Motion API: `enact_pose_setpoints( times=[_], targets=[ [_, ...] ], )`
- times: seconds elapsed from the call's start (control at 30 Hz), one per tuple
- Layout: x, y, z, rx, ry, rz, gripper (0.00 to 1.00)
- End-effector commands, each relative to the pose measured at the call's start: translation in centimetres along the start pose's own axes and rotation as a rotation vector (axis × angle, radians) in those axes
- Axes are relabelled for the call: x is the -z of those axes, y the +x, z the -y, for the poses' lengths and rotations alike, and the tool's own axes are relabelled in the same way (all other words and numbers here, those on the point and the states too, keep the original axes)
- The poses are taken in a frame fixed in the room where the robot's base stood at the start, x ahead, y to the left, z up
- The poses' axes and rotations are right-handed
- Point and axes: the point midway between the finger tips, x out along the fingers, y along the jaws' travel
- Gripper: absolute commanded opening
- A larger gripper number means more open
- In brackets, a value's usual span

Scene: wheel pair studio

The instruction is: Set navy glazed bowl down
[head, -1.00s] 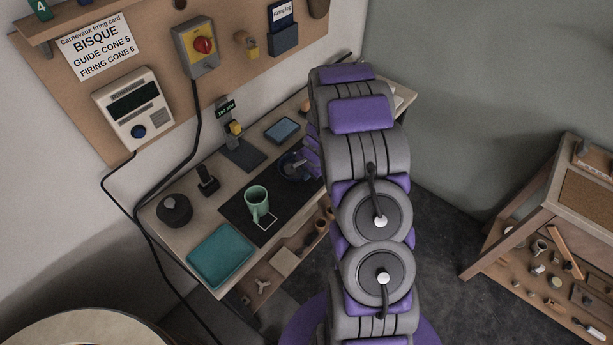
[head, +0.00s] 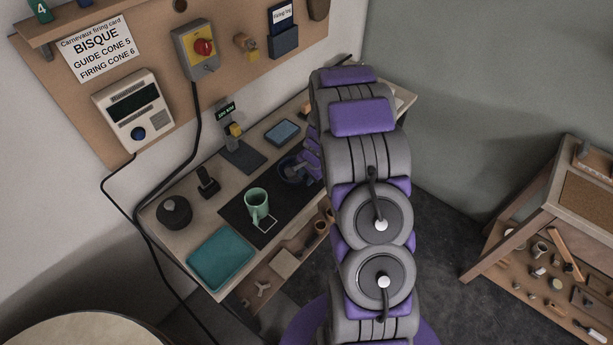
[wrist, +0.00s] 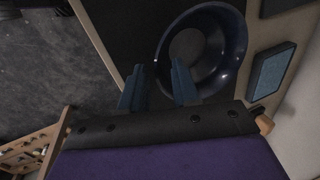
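The navy glazed bowl (head: 291,171) is at the right part of the dark mat (head: 236,219) on the bench, partly hidden by my gripper (head: 311,158). In the wrist view the bowl (wrist: 226,72) appears upright and empty. My gripper (wrist: 159,70) has its two fingers well apart, one outside the bowl's wall and one over its inside, with the near rim between them. A gap shows between the fingers and the wall. The bowl seems to rest on the mat, though its underside is hidden.
A teal tray (head: 221,258) lies at the bench's near left. A blue slab (head: 282,132) and a small stand (head: 236,139) are behind. A dark round pot (head: 174,212) stands at left.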

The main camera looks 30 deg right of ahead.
Motion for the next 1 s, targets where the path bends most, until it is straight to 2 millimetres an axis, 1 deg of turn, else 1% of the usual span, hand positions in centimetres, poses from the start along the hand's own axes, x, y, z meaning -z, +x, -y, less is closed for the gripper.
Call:
enact_pose_setpoints(
  times=[0.03, 0.17, 0.3, 0.4, 0.53, 0.73, 0.77, 0.87, 0.97, 1.0],
  targets=[
    [0.1, -0.9, 0.1, 0.002, 0.0, -0.003, 0.3],
    [0.1, -3.5, 0.2, 0.002, 0.0, -0.004, 0.3],
    [0.1, -6.5, 0.2, 0.003, 0.0, -0.003, 0.3],
    [0.0, -8.2, 0.1, 0.001, 0.001, -0.001, 0.3],
    [0.1, -10.0, 0.1, 0.001, 0.001, -0.002, 0.3],
    [-0.3, -11.4, 0.1, -0.001, -0.01, 0.003, 0.3],
    [-0.6, -11.7, 0.2, -0.001, -0.02, 0.007, 0.3],
    [-2.6, -13.4, 0.6, -0.004, -0.082, 0.03, 0.3],
    [-5.8, -16.2, 1.0, -0.01, -0.191, 0.063, 0.3],
    [-7.4, -17.5, 0.9, -0.016, -0.242, 0.081, 0.3]
  ],
)
